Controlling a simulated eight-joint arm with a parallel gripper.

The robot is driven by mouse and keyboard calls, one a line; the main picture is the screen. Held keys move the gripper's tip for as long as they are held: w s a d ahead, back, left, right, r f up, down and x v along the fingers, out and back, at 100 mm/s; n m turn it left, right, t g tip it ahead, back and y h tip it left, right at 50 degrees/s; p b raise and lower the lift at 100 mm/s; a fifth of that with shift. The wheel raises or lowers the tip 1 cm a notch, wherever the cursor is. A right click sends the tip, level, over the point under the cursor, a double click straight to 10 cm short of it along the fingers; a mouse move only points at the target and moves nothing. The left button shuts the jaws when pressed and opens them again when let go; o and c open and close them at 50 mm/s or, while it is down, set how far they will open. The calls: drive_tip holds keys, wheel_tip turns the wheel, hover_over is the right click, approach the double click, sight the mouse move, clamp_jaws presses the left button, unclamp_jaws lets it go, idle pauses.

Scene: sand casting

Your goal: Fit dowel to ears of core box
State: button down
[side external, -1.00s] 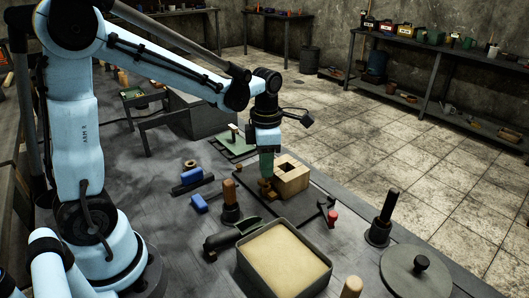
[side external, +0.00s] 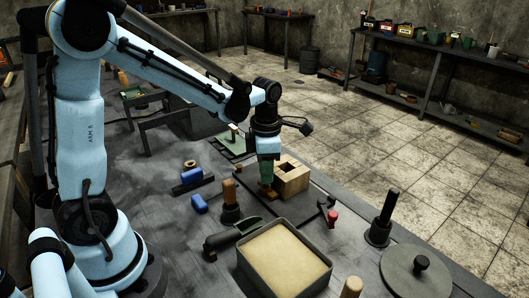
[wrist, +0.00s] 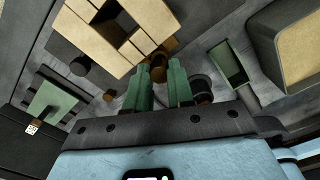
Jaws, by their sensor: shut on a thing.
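The core box (side external: 291,178) is a pale wooden block with a square opening in its top. It stands on a dark board, and it also shows at the top of the wrist view (wrist: 95,22). My gripper (side external: 267,180) points down at the near-left side of the box. Its green fingers also show in the wrist view (wrist: 166,72), shut on a small brown wooden piece that looks like the dowel (wrist: 158,74). The fingers hide much of it. It is close beside the box's edge; I cannot tell whether it touches an ear.
A sand-filled tray (side external: 244,270) stands in front of the box. A wooden-handled rammer (side external: 230,208), a red-tipped tool (side external: 332,217) and blue-handled tools (side external: 199,203) lie around. A dark post (side external: 381,232) and a round lid (side external: 405,275) stand at right.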

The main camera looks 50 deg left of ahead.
drive_tip(key=shift+f, duration=0.8)
drive_tip(key=c, duration=1)
unclamp_jaws()
drive_tip(key=shift+o, duration=0.5)
drive_tip(key=shift+a, duration=0.1)
drive_tip(key=shift+w, duration=0.1)
wheel_tip(320, 180, up, 12)
drive_tip(key=shift+s, duration=0.2)
